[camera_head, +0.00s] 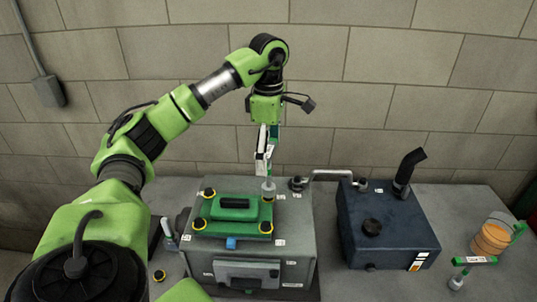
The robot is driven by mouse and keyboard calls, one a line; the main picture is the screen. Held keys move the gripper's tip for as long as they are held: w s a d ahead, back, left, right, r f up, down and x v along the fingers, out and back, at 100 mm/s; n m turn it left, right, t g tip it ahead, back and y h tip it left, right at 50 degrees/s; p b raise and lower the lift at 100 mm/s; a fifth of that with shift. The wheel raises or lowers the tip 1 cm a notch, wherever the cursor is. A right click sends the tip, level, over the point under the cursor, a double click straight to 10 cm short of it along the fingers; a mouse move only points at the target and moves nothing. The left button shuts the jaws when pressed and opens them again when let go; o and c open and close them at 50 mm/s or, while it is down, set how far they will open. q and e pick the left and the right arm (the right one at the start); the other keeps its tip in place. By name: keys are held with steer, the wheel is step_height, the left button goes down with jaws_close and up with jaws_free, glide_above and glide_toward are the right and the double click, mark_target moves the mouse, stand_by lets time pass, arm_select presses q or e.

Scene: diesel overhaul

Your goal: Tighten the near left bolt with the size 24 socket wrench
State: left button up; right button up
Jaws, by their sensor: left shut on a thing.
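My left gripper (265,165) points down above the back right corner of the green cover and is shut on a socket wrench. The wrench's grey socket (268,187) is over the far right bolt of the cover; I cannot tell if it touches. The size marking is unreadable. The near left bolt (198,225), ringed in yellow, sits at the green cover's (234,222) front left corner with nothing on it. My right gripper is not in view.
A grey engine block (295,245) carries the cover. A dark tank (390,235) with a black pipe stands to the right. Another socket tool (459,279) and an orange container (490,238) are on the right; a further tool (169,235) stands left of the block.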

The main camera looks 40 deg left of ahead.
arm_select(q)
steer(key=n, duration=1.2)
steer(key=shift+n, duration=0.3)
steer(key=n, duration=0.7)
steer(key=shift+n, duration=0.3)
steer(key=n, duration=1.2)
steer(key=shift+s, duration=0.1)
